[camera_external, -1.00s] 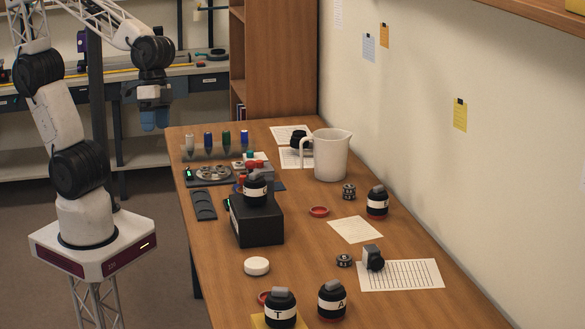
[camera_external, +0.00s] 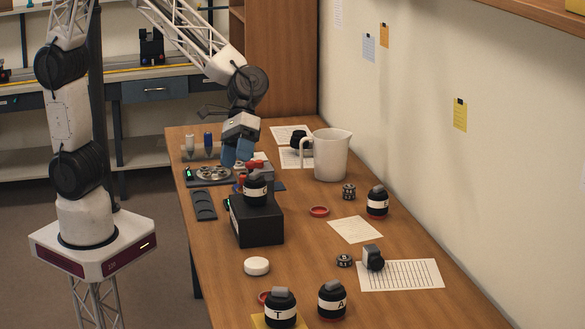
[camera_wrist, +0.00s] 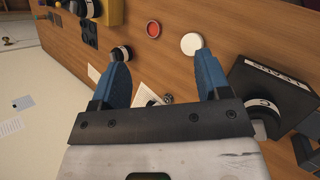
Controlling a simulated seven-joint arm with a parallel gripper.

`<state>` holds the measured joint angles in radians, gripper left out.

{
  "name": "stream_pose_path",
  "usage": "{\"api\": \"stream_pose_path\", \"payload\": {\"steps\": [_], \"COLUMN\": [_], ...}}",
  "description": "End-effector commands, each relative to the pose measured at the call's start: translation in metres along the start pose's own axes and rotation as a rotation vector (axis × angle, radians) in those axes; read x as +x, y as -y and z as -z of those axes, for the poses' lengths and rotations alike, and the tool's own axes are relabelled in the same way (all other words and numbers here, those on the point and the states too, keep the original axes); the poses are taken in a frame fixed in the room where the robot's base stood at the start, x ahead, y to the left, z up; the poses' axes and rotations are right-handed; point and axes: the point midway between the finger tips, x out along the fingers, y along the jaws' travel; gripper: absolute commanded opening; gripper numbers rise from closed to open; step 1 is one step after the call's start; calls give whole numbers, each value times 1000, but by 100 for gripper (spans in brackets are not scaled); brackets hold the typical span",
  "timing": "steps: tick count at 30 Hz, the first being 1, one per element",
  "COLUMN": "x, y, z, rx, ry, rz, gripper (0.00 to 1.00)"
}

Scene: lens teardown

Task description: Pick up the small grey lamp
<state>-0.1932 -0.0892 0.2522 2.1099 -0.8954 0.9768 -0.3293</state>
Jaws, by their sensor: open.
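A small item with a boxy grey head and a dark front (camera_external: 373,258) stands on the edge of the lined sheet at the right of the table. It looks like the small grey lamp, but I cannot be sure. I cannot clearly pick it out in the wrist view. My gripper (camera_external: 237,158) has blue fingers pointing down over the far part of the table, behind the black box, well away from that item. In the wrist view my gripper (camera_wrist: 160,62) is open, with nothing held between its fingers.
The black box (camera_external: 258,226) carries a banded lens near my gripper. A white pitcher (camera_external: 331,160) stands to the right. Several banded lenses, a white cap (camera_external: 257,266), a red ring (camera_external: 319,211) and the lined sheet (camera_external: 415,273) are spread nearer. Bare wood lies between them.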

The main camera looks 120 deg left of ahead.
Motion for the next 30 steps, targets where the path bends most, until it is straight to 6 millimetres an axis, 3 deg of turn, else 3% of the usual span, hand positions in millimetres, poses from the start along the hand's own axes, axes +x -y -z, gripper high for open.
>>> {"api": "stream_pose_path", "payload": {"steps": [15,30], "x": [45,89], "y": [-52,-64], "z": [137,290], "rx": [-454,-885], "ry": [116,227], "rz": [-224,-453], "gripper": [70,70]}}
